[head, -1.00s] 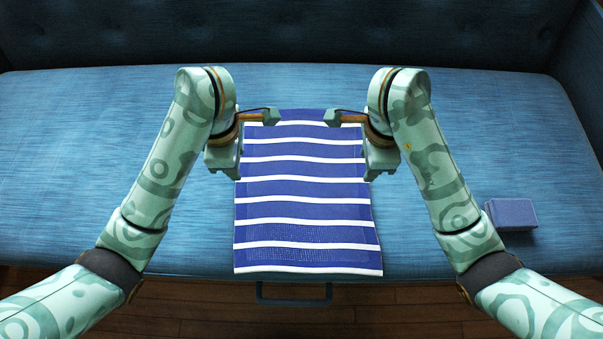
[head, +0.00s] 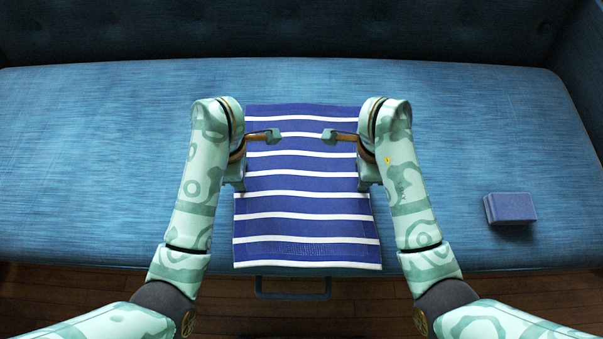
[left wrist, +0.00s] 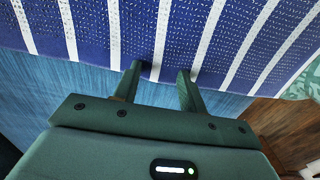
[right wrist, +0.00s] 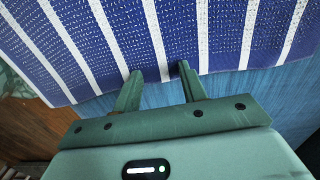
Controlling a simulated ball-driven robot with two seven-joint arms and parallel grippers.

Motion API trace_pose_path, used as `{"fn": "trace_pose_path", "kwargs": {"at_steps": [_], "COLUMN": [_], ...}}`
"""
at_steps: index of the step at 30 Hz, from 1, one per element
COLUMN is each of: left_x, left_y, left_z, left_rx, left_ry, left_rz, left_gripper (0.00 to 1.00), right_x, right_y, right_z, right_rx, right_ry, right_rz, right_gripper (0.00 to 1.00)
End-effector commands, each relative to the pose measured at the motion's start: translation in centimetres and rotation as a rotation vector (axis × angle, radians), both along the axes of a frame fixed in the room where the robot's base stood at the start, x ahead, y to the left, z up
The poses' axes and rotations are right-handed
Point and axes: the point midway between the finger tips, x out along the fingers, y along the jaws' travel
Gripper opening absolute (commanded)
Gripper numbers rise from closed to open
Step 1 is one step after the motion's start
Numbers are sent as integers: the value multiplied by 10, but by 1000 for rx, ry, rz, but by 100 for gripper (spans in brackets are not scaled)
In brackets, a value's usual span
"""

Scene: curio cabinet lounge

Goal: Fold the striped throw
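The striped throw (head: 306,205), blue with white stripes, lies spread on the sofa seat, its near edge at the seat's front. My left gripper (head: 240,184) is low at the throw's left edge, partly hidden by its arm in the head view. In the left wrist view its two fingers (left wrist: 160,72) are apart, tips at the throw's edge. My right gripper (head: 364,184) is at the right edge opposite. In the right wrist view its fingers (right wrist: 160,70) are also apart, tips at the edge. I cannot tell whether cloth lies between either pair.
A small blue box-like object (head: 511,208) lies on the sofa seat (head: 480,130) to the right. The backrest (head: 300,30) rises behind. A dark handle-like bar (head: 292,290) shows below the front edge, above the wooden floor. The seat on both sides is mostly clear.

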Motion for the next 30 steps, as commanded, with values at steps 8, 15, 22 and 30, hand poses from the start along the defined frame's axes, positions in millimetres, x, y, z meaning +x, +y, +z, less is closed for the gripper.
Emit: {"fn": "trace_pose_path", "kwargs": {"at_steps": [8, 15, 22, 30], "left_x": [-1, -1, -2, 3], "left_y": [0, 0, 1, 1], "left_z": [-2, -3, -2, 27], "left_rx": [1, 1, 2, 1], "left_ry": [5, 6, 6, -24], "left_rz": [0, 0, 0, 1], "left_gripper": [4, 0, 0, 0], "right_x": [-1, -1, -1, 3], "right_y": [0, 0, -1, 0], "right_z": [-2, -3, -2, 27], "right_rx": [0, -1, -1, -1], "right_ry": [6, 6, 6, -24], "right_rz": [0, 0, 0, 0], "right_gripper": [4, 0, 0, 0]}}
